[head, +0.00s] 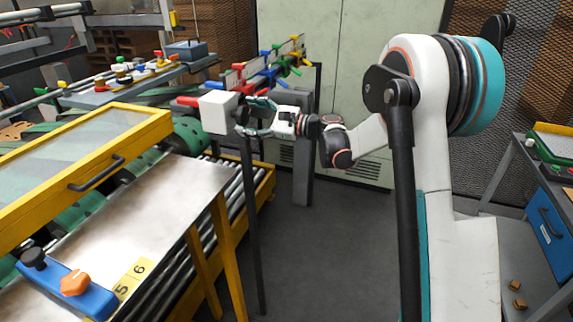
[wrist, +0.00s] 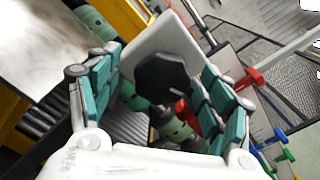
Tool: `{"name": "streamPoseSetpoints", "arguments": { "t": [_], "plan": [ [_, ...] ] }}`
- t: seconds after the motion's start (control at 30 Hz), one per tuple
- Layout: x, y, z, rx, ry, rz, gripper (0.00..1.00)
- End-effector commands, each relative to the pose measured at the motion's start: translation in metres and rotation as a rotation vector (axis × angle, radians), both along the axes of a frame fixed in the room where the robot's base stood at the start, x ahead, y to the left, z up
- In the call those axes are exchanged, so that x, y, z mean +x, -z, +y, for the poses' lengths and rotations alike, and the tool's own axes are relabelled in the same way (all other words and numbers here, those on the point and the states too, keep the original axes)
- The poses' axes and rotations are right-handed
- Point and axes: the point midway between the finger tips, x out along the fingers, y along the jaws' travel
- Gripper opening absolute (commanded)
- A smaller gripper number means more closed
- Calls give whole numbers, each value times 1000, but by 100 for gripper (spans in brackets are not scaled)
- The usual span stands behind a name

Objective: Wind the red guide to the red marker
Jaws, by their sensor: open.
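A white box (head: 219,112) with a dark octagonal knob (wrist: 165,78) faces my gripper (head: 250,117). In the wrist view my gripper (wrist: 160,64) is open, one teal-padded finger on each side of the knob, and I cannot tell whether either touches it. A red bar (head: 188,101) sticks out left of the white box and may be the red guide. A red part (wrist: 186,112) also shows behind the knob in the wrist view. I cannot make out which red piece is the marker.
Several coloured handles (head: 285,62) line the rail behind the box. A yellow-framed cover (head: 90,150) and a metal plate (head: 150,205) stand at left. A blue block with an orange knob (head: 74,283) is at front left. The floor (head: 320,250) below my arm is clear.

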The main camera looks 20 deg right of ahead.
Motion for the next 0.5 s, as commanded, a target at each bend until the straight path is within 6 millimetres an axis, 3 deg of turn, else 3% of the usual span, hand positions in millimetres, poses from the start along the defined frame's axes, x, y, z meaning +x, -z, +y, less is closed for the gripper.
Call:
{"name": "streamPoseSetpoints", "arguments": {
  "t": [0.5],
  "plan": [
    [-53, 0, -81, -5, 10, -2, 73]
  ]
}}
